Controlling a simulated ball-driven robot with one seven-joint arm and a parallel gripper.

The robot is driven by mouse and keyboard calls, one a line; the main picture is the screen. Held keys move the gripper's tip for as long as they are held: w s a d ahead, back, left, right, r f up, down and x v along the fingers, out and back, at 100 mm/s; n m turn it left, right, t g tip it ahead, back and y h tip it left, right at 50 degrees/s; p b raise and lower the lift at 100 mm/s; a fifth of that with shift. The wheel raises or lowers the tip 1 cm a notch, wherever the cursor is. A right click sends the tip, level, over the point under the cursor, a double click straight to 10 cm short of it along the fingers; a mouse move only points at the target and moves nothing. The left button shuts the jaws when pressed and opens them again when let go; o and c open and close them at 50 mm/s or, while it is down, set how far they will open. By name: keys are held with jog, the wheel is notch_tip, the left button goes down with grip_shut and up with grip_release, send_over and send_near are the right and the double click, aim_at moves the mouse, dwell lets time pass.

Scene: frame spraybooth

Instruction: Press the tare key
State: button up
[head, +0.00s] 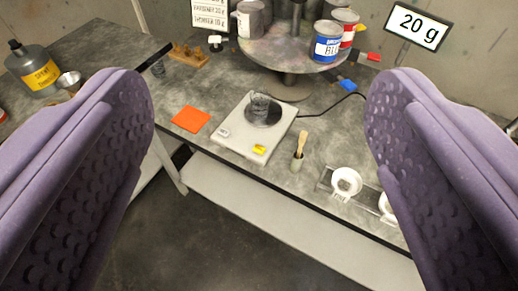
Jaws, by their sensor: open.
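A white bench scale (234,147) sits on the grey worktop in the middle of the view. A small clear cup (259,104) stands on its round dark pan. On the scale's front edge are a yellow key (259,149) at the right and a small pale key or label (224,132) at the left. Their markings are too small to read, so I cannot tell which is the tare key. A display (418,26) at the upper right reads 20 g. My gripper (260,110) is open and empty, its purple fingers wide apart on either side of the scale in the picture.
A turntable (285,58) with several paint cans stands behind the scale. An orange square (190,119) lies left of it. A small pot with a wooden stick (298,158) and white rolls in a rack (346,181) are at the right. A spent-solvent can (36,68) stands at far left.

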grip_shut()
dwell(1.5)
